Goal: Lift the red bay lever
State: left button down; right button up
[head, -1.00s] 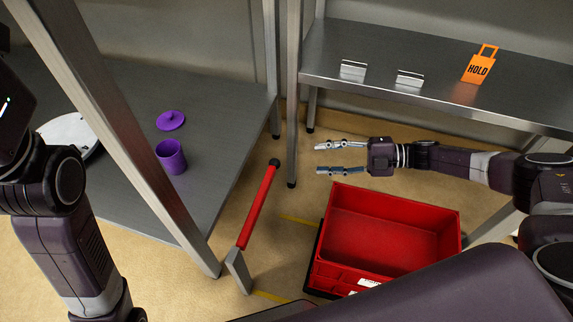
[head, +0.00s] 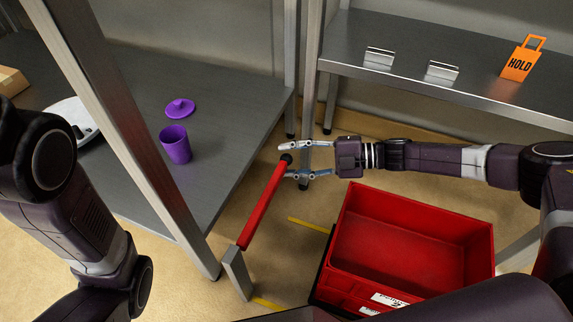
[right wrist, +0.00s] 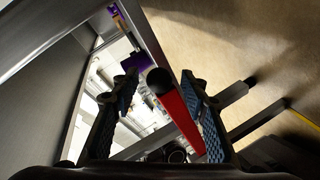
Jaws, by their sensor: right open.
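The red bay lever (head: 264,207) slants up from a grey metal post (head: 236,273) to a black ball at its far end. My right gripper (head: 288,161) is open at that end, with its fingers on either side of the lever's tip in the head view. In the right wrist view the lever (right wrist: 184,115) and its black knob lie between the two open fingers (right wrist: 160,88). I cannot tell whether a finger touches it. My left arm shows at the left of the head view, but its gripper is out of view.
A red crate (head: 480,233) stands on the floor right of the lever. A grey table (head: 225,120) at left bears a purple cup (head: 175,144) and purple lid (head: 180,108). A shelf (head: 400,30) at back right holds metal brackets and an orange HOLD tag (head: 521,60).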

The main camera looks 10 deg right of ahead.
jog(key=shift+w+a+f, duration=0.15)
jog(key=shift+w+a, duration=0.05)
jog(key=shift+a, duration=0.5)
grip_shut()
